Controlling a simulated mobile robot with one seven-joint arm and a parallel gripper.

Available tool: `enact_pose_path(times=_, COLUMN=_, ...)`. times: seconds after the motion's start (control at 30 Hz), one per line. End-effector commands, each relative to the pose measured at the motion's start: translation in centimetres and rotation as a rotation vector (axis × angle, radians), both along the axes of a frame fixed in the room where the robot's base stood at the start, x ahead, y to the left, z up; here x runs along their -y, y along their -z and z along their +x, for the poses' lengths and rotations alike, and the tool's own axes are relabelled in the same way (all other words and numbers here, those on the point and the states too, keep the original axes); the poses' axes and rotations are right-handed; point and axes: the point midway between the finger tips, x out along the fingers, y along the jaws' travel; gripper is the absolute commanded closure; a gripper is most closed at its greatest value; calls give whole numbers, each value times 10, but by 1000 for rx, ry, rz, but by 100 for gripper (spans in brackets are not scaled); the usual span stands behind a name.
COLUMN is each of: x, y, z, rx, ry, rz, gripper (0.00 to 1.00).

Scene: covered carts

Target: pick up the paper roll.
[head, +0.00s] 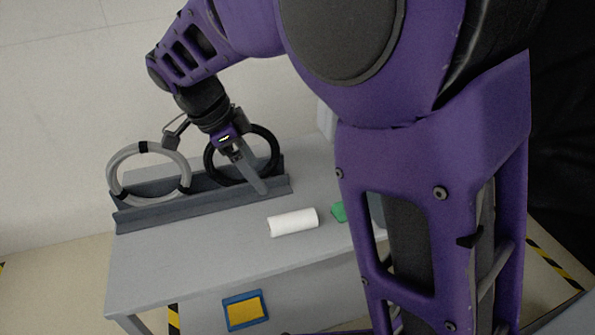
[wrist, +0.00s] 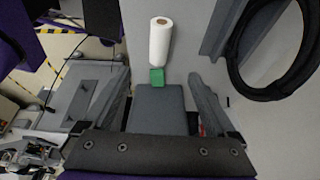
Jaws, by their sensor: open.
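The white paper roll (head: 293,222) lies on its side on the grey cart top (head: 215,255) in the head view. In the wrist view the paper roll (wrist: 160,42) shows at the top middle, beyond the fingertips, with its brown core end visible. My gripper (head: 252,172) is above the cart, up and to the left of the roll and apart from it. In the wrist view my gripper (wrist: 158,85) has its two fingers spread, with nothing held between them.
A dark rack (head: 205,197) at the cart's back holds a grey ring (head: 113,172) and a black ring (head: 272,145). A green block (head: 338,212) is just right of the roll. Bare cart top lies in front and left of the roll.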

Motion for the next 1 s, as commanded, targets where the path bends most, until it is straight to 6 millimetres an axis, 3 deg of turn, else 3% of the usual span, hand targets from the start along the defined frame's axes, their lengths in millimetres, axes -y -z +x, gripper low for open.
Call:
enact_pose_path(times=0.17, x=2, y=16, z=-4, rx=-12, ry=13, rz=-1, gripper=8)
enact_pose_path(times=0.6, x=36, y=100, z=5, rx=-12, ry=12, rz=0, gripper=8)
enact_pose_path(times=1.0, x=53, y=134, z=11, rx=-12, ry=12, rz=0, gripper=8)
